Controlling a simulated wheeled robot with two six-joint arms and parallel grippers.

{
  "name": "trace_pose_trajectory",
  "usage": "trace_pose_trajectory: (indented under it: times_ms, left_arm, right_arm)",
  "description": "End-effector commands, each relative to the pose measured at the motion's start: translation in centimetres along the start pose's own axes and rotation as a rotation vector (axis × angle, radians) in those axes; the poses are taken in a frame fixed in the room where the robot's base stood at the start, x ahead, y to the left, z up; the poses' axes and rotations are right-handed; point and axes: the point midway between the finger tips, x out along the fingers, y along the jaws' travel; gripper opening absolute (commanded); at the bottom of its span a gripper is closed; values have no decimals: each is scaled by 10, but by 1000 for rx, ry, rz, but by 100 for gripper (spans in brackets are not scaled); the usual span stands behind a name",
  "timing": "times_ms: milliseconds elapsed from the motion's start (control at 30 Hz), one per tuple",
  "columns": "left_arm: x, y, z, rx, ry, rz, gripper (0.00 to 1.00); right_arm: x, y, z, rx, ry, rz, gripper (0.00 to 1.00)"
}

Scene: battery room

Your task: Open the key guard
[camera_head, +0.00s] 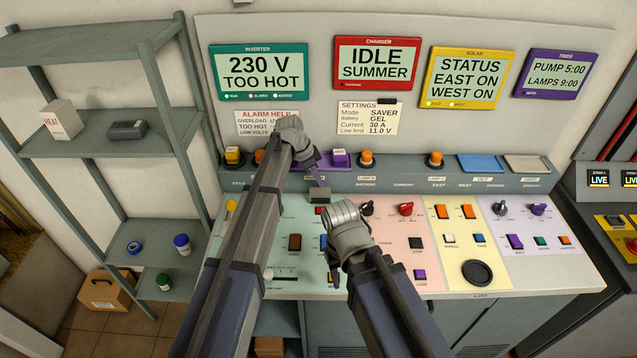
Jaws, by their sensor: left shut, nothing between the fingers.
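No part in view is clearly readable as the key guard. A small dark grey block (320,196) stands at the back of the panel, just below my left gripper, with a thin purple piece above it; I cannot tell if it is the guard. My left gripper (311,160) is shut and empty, over the back ledge in front of the inverter controls, hiding part of them. My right gripper (347,213) hangs over the panel's middle, to the right of and nearer than the left one.
The sloped control panel (455,268) carries several switches, knobs and buttons. Behind it a ledge holds orange buttons, a blue plate (481,163) and a beige plate (527,164). A metal shelf (95,143) stands at left, a dark console (590,205) at right.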

Motion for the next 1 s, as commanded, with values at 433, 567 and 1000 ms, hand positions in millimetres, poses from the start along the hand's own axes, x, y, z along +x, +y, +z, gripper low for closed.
trace_pose_trajectory:
  times_ms: [433, 567, 1000]
  left_arm:
    - [1, -13, -5, 1, 1, -2, 0]
    - [1, -13, -5, 1, 1, -2, 0]
    - [0, -13, -5, 1, 1, -2, 0]
  right_arm:
    - [-1, 0, 0, 0, 0, 0, 50]
    - [-1, 0, 0, 0, 0, 0, 50]
    - [-2, 0, 0, 0, 0, 0, 50]
